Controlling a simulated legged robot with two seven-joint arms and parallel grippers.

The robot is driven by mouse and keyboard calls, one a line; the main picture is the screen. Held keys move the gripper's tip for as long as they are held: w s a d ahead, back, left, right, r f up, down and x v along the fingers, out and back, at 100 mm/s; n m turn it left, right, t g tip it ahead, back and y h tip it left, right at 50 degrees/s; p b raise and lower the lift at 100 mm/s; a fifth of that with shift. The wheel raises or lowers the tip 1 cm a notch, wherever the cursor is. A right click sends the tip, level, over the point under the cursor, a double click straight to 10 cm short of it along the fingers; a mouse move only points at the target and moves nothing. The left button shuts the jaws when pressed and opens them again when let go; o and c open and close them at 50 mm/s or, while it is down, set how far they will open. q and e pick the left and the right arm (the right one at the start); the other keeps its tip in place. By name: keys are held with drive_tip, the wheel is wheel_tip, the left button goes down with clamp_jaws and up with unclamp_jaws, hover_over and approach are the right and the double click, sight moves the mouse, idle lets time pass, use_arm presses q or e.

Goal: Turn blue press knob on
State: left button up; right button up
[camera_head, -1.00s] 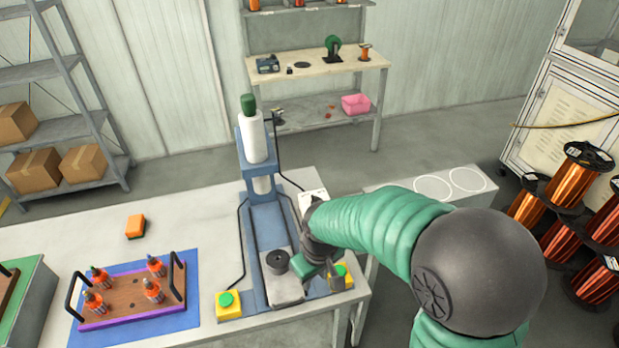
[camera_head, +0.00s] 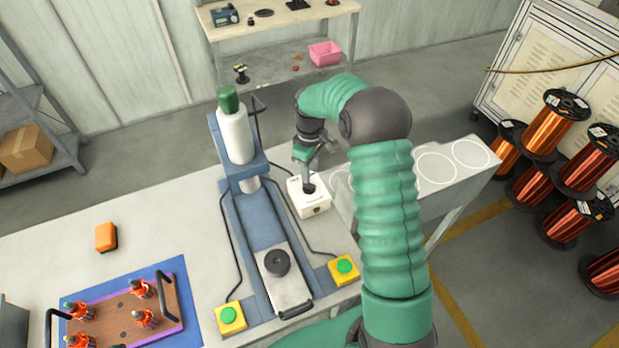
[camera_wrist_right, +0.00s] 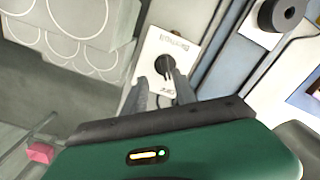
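A small white control box (camera_head: 309,202) stands on the table to the right of the blue press (camera_head: 255,215). Its black round knob (camera_head: 309,188) is on the top face and also shows in the right wrist view (camera_wrist_right: 165,66). My right gripper (camera_head: 307,178) is over the box. In the right wrist view its two grey fingers (camera_wrist_right: 161,80) are spread, with the knob between and just beyond the tips. I cannot tell whether they touch the knob. My left gripper is not in view.
Two yellow boxes with green buttons (camera_head: 231,316) (camera_head: 344,268) flank the press's front plate. Black cables run beside the press. A tray with orange-wound parts (camera_head: 128,312) and an orange sponge (camera_head: 106,238) lie left. A grey stand with white circles (camera_head: 455,185) is right.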

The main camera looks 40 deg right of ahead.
sight(309, 186)
drive_tip(key=f, duration=0.2)
drive_tip(key=shift+s+a+f, duration=0.2)
drive_tip(key=shift+a+f, duration=0.05)
drive_tip(key=shift+f, duration=0.1)
drive_tip(key=shift+s+a+f, duration=0.2)
drive_tip(key=shift+a+f, duration=0.1)
drive_tip(key=shift+a, duration=0.2)
drive_tip(key=shift+w+d+f, duration=0.1)
drive_tip(key=shift+w+f, duration=0.05)
drive_tip(key=shift+c, duration=0.6)
drive_tip(key=shift+d, duration=0.15)
drive_tip(key=shift+c, duration=1.1)
drive_tip(key=shift+d, duration=0.25)
clamp_jaws()
drive_tip(key=shift+a, duration=0.2)
